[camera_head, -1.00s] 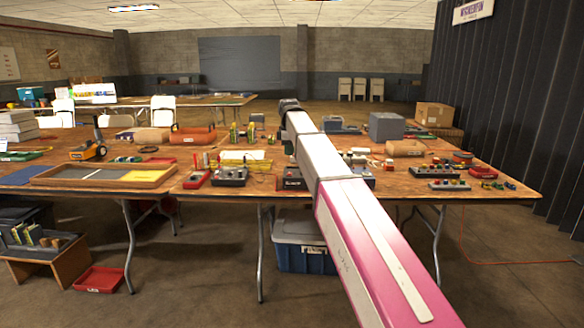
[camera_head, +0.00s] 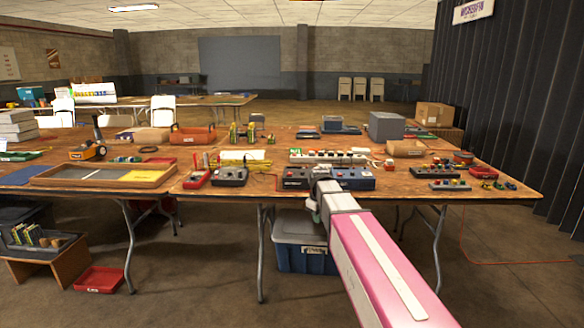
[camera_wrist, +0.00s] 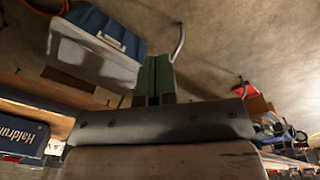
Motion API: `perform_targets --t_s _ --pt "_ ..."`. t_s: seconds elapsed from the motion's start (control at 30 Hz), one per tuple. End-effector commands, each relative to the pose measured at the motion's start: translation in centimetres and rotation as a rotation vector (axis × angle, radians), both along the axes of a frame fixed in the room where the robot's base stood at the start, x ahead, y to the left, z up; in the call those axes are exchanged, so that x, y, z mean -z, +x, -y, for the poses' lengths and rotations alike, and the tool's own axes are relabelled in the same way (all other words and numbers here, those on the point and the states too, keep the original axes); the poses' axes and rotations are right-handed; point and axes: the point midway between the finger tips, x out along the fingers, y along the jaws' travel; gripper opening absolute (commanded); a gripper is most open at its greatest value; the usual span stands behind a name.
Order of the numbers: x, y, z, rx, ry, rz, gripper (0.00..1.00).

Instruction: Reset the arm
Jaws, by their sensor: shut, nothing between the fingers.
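My arm, white and pink, comes up from the lower right of the head view and ends at a grey joint (camera_head: 335,198) in front of the table's front edge. My gripper (camera_wrist: 154,70) shows in the wrist view as two dark green fingers side by side, shut and empty. In the head view the fingers cannot be made out clearly. A grey and blue bin (camera_wrist: 98,48) lies to the left of the fingers in the wrist view, apart from them.
The wooden table (camera_head: 490,188) holds several devices, including a blue-grey control box (camera_head: 353,179) just behind my arm's end. The blue bin (camera_head: 302,258) stands under the table. A red tray (camera_head: 98,279) lies on the floor at left. The floor in front is clear.

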Motion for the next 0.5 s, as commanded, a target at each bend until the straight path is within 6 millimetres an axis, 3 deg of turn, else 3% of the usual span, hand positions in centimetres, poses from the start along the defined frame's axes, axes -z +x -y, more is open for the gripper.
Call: perform_targets --t_s 0.03,0.2,0.5 --pt "2.0 -2.4 1.1 0.063 0.004 -0.009 0.0" --pt "7.2 -7.8 3.9 0.284 0.018 -0.026 0.0" --pt "13.9 -17.3 7.7 0.649 0.034 -0.053 0.0"
